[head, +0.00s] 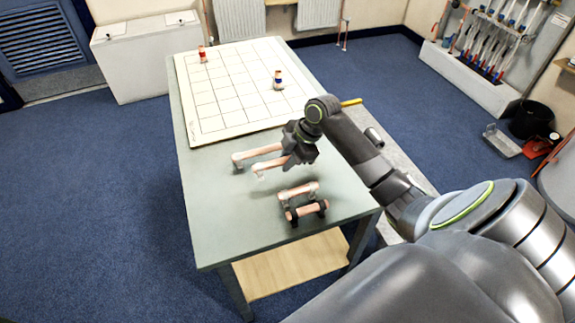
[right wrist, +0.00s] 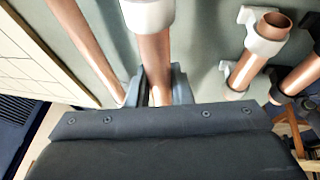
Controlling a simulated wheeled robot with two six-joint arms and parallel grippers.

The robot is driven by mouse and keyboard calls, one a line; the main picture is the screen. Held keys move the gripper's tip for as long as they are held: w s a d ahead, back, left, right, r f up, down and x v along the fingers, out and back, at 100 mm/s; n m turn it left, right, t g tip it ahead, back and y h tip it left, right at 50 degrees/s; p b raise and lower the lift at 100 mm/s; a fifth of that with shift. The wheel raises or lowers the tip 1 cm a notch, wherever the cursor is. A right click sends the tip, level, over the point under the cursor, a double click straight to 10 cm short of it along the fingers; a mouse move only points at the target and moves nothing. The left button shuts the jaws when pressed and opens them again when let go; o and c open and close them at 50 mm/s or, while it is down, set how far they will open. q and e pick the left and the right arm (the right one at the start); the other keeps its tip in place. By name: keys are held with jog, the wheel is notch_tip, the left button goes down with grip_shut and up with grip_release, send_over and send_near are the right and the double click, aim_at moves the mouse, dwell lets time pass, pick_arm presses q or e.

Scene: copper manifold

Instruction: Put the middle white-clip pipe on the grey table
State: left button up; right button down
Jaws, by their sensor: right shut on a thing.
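My right gripper (head: 291,158) is shut on a copper pipe with white clips (head: 271,163), the middle one of the white-clip pipes. In the right wrist view this pipe (right wrist: 155,55) runs between the jaws, with a white clip (right wrist: 147,14) beyond them. The head view does not clearly show whether it touches the grey table (head: 215,218). A longer white-clip pipe (head: 257,153) lies just behind it and also shows at left in the right wrist view (right wrist: 88,45). A short white-clip pipe (head: 300,190) lies nearer the front. My left gripper is not in view.
A black-clip pipe (head: 307,210) lies beside the short white-clip pipe. A white gridded board (head: 225,100) covers the far part of the table, with a red-banded piece (head: 202,54) and a blue-banded piece (head: 278,80) on it. The table's front left is clear.

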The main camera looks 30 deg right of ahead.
aim_at(287, 176)
notch_tip(287, 176, down, 3)
jog(key=shift+r, duration=0.1)
jog(key=c, duration=1.3)
grip_release()
jog(key=v, duration=1.2)
jog(key=shift+b, duration=0.45)
